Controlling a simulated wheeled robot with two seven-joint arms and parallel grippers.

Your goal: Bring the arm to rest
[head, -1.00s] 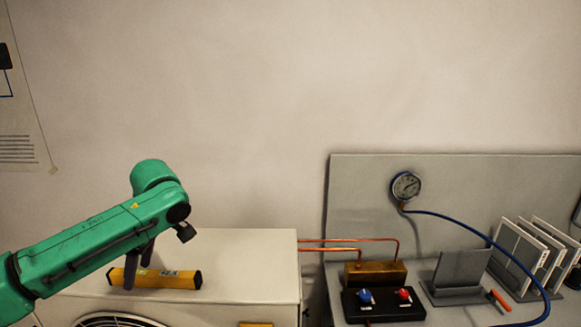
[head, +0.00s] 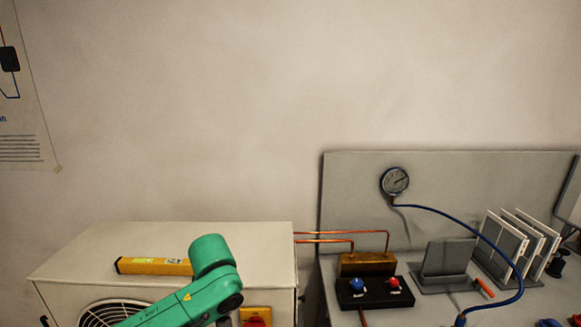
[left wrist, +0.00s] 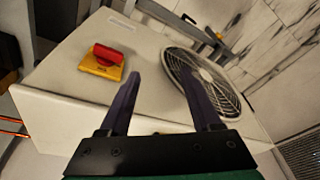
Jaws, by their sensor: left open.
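My left arm (head: 190,300) comes in low in the head view, in front of the white fan unit (head: 230,240). Its gripper is mostly below the picture there. In the left wrist view my left gripper (left wrist: 160,82) is open and empty, its two dark fingers apart in front of the unit's face. A yellow spirit level (head: 152,266) lies on top of the unit, apart from the gripper; the arm's green joint overlaps its right end in the head view. My right gripper is not in view.
The unit's face has a fan grille (left wrist: 205,85) and a red switch on a yellow plate (left wrist: 103,62). To the right, a bench carries a pressure gauge (head: 395,181) with a blue hose, a black valve block (head: 375,295), a grey stand (head: 445,262) and upright panels (head: 505,245).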

